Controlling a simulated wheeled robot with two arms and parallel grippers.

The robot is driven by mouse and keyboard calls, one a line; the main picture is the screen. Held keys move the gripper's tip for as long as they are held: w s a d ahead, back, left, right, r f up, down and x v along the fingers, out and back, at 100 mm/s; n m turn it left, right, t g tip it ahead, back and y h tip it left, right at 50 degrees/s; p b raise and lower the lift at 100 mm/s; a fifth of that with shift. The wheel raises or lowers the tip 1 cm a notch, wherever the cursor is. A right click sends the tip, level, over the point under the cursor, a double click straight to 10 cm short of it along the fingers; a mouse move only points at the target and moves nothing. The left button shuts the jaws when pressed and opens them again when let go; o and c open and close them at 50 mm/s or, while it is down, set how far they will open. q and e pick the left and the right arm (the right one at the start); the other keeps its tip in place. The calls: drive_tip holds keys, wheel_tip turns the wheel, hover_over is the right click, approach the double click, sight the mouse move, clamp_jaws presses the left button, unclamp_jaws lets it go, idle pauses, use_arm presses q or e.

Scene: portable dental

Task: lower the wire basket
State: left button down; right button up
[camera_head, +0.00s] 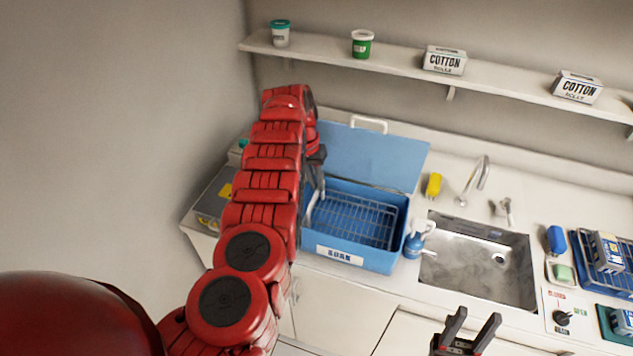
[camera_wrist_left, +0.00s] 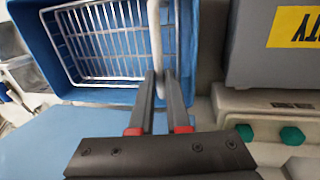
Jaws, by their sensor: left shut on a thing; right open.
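The wire basket (camera_head: 355,217) is a pale metal grid inside the blue box (camera_head: 345,256), whose lid (camera_head: 372,155) stands open at the back. In the left wrist view the basket (camera_wrist_left: 105,45) and the box rim (camera_wrist_left: 35,45) also show. My left gripper (camera_head: 317,183) is at the box's left side, its fingers pointing down. In the left wrist view the left gripper (camera_wrist_left: 158,85) is shut on the basket's white handle (camera_wrist_left: 154,35). How far the basket is from the box floor cannot be told. My right gripper (camera_head: 470,335) is open and empty at the bottom edge.
A steel sink (camera_head: 478,262) with a faucet (camera_head: 474,180) lies right of the box. A blue bottle (camera_head: 414,243) stands between them. A grey container (camera_head: 214,200) is at the left, partly behind my arm. A yellow item (camera_head: 433,186) stands behind the sink.

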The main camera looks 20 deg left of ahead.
use_arm(q)
drive_tip(key=b, duration=0.3)
hover_over(316, 208)
wheel_tip(316, 208, down, 5)
drive_tip(key=shift+d+r, duration=0.1)
drive_tip(key=shift+r, duration=0.1)
drive_tip(key=shift+s+r, duration=0.1)
drive_tip(key=shift+r, duration=0.05)
drive_tip(key=c, duration=0.9)
unclamp_jaws()
